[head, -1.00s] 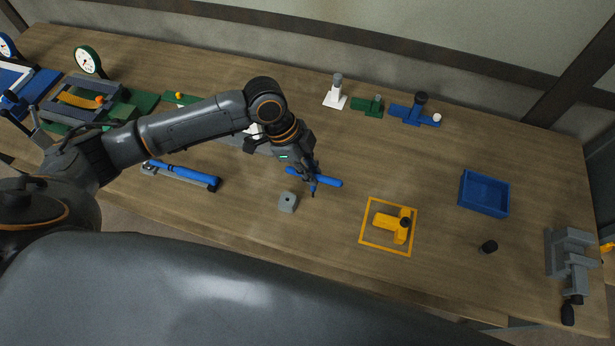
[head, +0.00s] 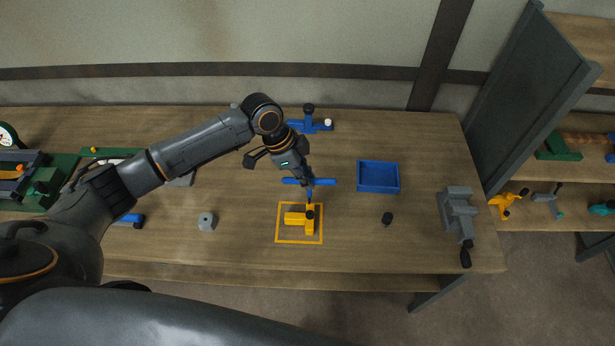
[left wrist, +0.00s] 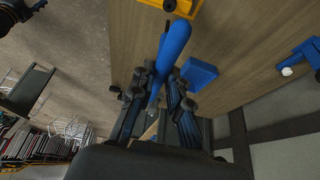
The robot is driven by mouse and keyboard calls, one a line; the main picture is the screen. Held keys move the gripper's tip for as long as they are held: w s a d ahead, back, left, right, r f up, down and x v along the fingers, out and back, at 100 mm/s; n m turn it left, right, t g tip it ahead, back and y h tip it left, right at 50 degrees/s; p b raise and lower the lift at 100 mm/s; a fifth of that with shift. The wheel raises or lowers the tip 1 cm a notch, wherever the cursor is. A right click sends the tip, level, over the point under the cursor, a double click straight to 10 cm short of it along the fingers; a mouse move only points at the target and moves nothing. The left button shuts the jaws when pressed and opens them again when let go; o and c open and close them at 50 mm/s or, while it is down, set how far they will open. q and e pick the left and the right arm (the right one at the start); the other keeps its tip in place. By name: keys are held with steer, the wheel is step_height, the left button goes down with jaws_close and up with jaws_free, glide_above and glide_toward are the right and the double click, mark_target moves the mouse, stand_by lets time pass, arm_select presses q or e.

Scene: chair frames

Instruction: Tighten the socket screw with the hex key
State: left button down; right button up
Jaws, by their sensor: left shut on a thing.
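My left gripper (head: 308,182) is shut on the blue T-shaped hex key (head: 324,182), whose handle lies crosswise in the jaws. In the left wrist view the blue handle (left wrist: 173,48) runs between the fingers. The key's lower end points down over the yellow frame joint (head: 295,218). The dark socket screw head (head: 310,214) sits on the joint's right part, just below the key's end. I cannot tell whether the key touches it. The joint lies inside a yellow square outline (head: 284,241). My right gripper is not in view.
A blue tray (head: 378,190) stands to the right, with a small black cylinder (head: 387,219) below it. A grey vise (head: 458,215) is at the table's right end. A blue fixture (head: 310,124) stands at the back.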

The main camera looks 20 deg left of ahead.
arm_select(q)
steer(key=shift+d+r+p, duration=0.1)
steer(key=shift+p, duration=0.2)
step_height(320, 180, down, 5)
steer(key=b, duration=0.2)
steer(key=shift+b, duration=0.35)
steer(key=shift+r, duration=0.15)
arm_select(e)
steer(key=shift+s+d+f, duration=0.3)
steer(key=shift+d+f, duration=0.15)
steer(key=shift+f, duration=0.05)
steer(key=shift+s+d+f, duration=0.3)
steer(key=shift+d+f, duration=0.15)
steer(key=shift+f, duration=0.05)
arm_select(q)
steer(key=shift+d, duration=0.1)
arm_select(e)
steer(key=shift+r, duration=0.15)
arm_select(q)
steer(key=shift+s+r+p, duration=0.1)
steer(key=shift+p, duration=0.3)
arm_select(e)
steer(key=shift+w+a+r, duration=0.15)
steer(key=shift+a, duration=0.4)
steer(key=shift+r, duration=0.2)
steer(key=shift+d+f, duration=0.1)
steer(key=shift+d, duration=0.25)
